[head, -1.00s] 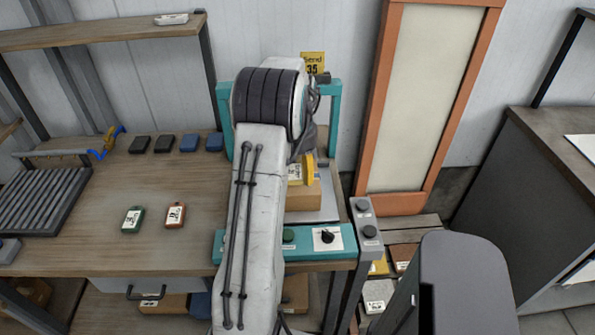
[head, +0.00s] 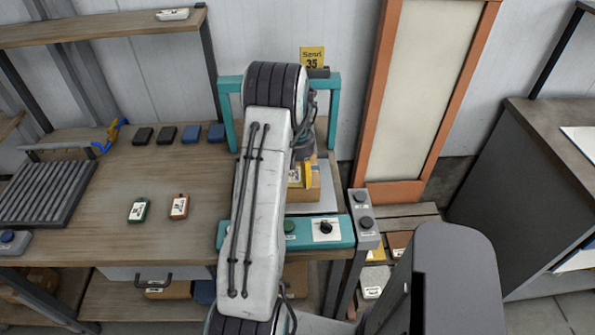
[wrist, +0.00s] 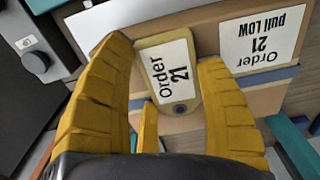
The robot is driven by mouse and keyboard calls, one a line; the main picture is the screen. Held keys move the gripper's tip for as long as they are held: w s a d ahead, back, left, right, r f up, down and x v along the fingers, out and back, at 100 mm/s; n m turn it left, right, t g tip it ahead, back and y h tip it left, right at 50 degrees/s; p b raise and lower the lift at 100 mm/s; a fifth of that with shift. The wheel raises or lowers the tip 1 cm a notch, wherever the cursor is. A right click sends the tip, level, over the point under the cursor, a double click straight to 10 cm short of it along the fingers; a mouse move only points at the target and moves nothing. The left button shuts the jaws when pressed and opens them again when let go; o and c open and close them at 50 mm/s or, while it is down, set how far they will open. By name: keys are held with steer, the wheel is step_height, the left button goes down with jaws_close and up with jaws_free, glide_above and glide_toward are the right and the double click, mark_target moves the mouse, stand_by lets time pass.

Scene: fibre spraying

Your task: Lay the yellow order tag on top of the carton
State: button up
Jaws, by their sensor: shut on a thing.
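The carton (head: 298,195) is a brown box on the pale plate inside the teal frame, partly hidden by my arm. In the wrist view, the carton (wrist: 207,38) bears a white label reading "Order 21 pull LOW" and a blue stripe. The yellow order tag (wrist: 166,65) has a white "Order 21" face and a hole near its lower end. My gripper (wrist: 165,90) is shut on the tag, with a yellow finger on each side. The tag is in front of the carton's brown surface; I cannot tell whether they touch. In the head view, my gripper (head: 308,174) is at the carton.
A teal panel with a black knob (head: 325,228) lies in front of the carton. Teal posts (head: 334,110) flank it. A green tag (head: 138,210) and an orange-brown tag (head: 179,206) lie on the wooden bench (head: 100,180), left. A grey button box (head: 363,215) stands right.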

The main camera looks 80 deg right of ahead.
steer(key=shift+f, duration=0.1)
steer(key=o, duration=0.9)
steer(key=shift+o, duration=0.2)
